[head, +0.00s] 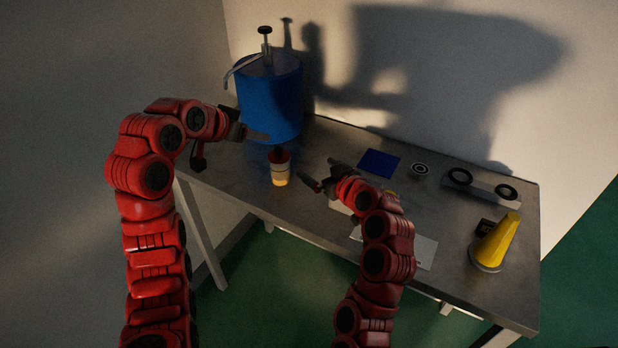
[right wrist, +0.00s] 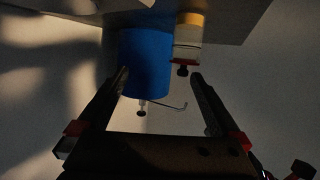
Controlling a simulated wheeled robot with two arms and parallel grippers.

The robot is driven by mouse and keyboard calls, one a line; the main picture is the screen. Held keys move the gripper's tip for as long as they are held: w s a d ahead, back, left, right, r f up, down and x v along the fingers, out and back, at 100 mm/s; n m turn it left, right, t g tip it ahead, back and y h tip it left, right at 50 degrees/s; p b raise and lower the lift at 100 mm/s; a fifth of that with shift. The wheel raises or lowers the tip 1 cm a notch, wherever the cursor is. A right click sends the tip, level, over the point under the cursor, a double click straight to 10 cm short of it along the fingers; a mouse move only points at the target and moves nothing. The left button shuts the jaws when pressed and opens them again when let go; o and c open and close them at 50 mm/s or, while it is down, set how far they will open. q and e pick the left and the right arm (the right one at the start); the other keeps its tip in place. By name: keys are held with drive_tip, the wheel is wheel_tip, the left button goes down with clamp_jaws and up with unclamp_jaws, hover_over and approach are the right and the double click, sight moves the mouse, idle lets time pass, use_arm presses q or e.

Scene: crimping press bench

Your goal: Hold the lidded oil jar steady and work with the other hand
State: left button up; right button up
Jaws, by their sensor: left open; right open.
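The lidded oil jar (head: 280,167) stands upright on the bench, with amber contents low down, a red lid and a dark knob. It appears upside down in the right wrist view (right wrist: 188,48). My left gripper (head: 262,136) is in front of the blue drum, just above and left of the jar's knob. It is open, and its fingers partly overlap in the view. My right gripper (head: 323,174) is open and empty, to the right of the jar and apart from it. Its two fingers (right wrist: 160,85) frame the drum and jar in the wrist view.
A blue drum (head: 270,95) with a pump stands behind the jar. The metal bench (head: 340,145) also holds a blue square (head: 379,163), a round black-and-white disc (head: 420,169), a grey block with two dark rings (head: 482,186) and a yellow cone (head: 497,241) at right.

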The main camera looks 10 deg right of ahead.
sight(275, 165)
drive_tip(key=shift+n+g+y, duration=0.7)
drive_tip(key=shift+g, duration=0.1)
drive_tip(key=a+x, duration=0.1)
drive_tip(key=x, duration=0.4)
drive_tip(key=s+x, duration=0.1)
drive_tip(key=x, duration=0.5)
drive_tip(key=s+a+x, duration=0.1)
drive_tip(key=x, duration=0.4)
drive_tip(key=shift+w+a+f, duration=0.3)
drive_tip(key=shift+a+f, duration=0.25)
drive_tip(key=shift+w+a+f, duration=0.15)
drive_tip(key=shift+w+f, duration=0.1)
drive_tip(key=shift+w, duration=0.05)
drive_tip(key=c, duration=1.5)
